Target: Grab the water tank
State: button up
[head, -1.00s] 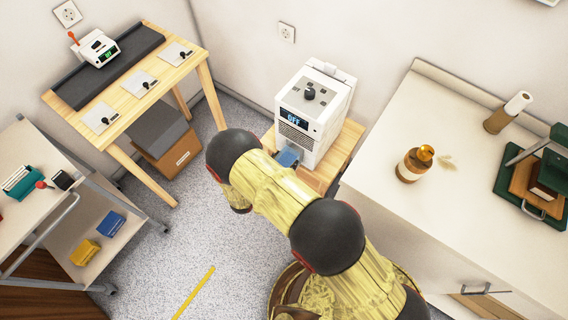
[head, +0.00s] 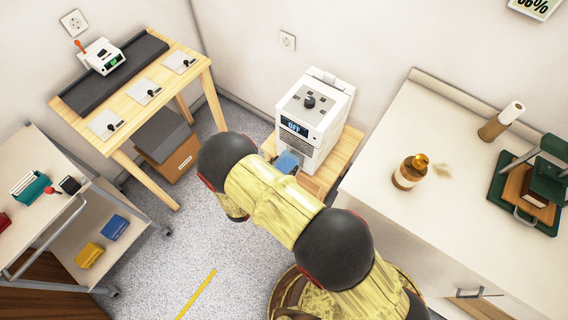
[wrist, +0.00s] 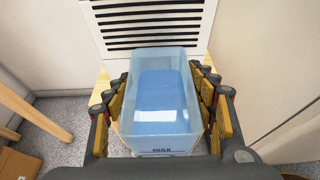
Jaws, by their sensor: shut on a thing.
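The water tank (wrist: 160,100) is a clear blue open-topped box with blue water in it and a dark mark low on its front. In the wrist view it sits between the two fingers of my gripper (wrist: 160,110), which are shut on its sides. It is upright, right in front of the vented face of the white machine (wrist: 155,25). In the head view the tank (head: 287,162) shows as a small blue patch at the foot of the white machine (head: 312,115), whose display reads OFF. My arm hides my gripper there. I cannot tell whether the tank touches its support.
The machine stands on a small wooden stand (head: 345,155). A wooden bench (head: 150,110) and a trolley (head: 75,240) are to the left. Speckled floor lies between.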

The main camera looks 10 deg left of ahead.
jog(key=s+r+p, duration=0.3)
jog(key=s+r, duration=0.3)
jog(key=s, duration=0.4)
jog(key=shift+s+d+r, duration=0.2)
jog(key=shift+s+d, duration=0.1)
jog(key=shift+s, duration=0.05)
jog(key=shift+s, duration=0.1)
